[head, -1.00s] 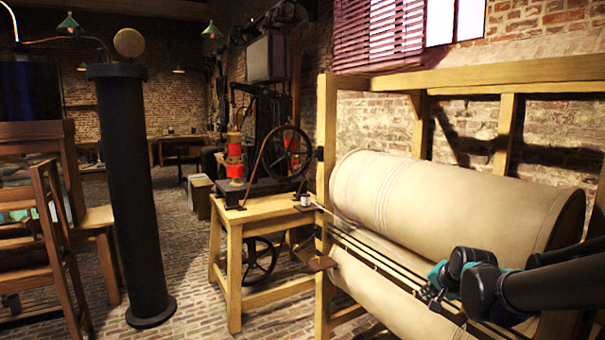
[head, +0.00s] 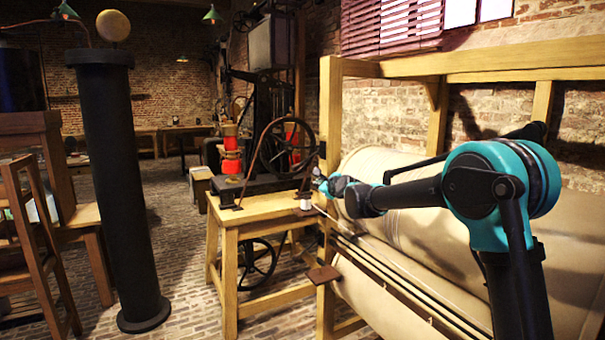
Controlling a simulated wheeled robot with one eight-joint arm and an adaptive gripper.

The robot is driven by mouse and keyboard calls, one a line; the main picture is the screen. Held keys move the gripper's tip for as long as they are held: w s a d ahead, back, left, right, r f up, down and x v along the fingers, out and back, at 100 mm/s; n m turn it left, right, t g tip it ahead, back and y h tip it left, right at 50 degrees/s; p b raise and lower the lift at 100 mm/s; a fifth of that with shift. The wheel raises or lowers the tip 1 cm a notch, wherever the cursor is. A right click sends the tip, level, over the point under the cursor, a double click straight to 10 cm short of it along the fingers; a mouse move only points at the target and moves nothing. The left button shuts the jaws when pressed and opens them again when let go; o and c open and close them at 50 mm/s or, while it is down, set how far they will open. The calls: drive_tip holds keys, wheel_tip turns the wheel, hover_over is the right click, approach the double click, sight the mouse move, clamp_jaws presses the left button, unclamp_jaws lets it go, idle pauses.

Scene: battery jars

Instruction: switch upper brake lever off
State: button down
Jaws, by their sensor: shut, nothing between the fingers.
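Two small brown plates stick out at the left end of the roller frame, and I take them for the ends of the brake levers. The upper plate (head: 303,211) is beside the table edge, with a small whitish cylinder (head: 305,201) on it. The lower plate (head: 323,273) hangs below, in front of the wooden post. My gripper (head: 319,180) is small in the head view, shut and empty. It points left, just above and right of the upper plate, close to the post. I cannot tell whether it touches anything. The lever's pivot is not clear.
Two large cloth-covered rollers (head: 390,228) lie in a wooden frame (head: 329,120), with long rails along their front. A wooden table (head: 233,222) with a flywheel machine stands left of it. A tall black column (head: 117,190) stands further left. The brick floor between is clear.

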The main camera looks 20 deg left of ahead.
drive_tip(key=shift+w+a+r, duration=0.1)
drive_tip(key=shift+a, duration=0.2)
drive_tip(key=w+a+r, duration=0.1)
drive_tip(key=w+a, duration=0.6)
drive_tip(key=a, duration=0.2)
idle(0.5)
drive_tip(key=shift+a, duration=0.1)
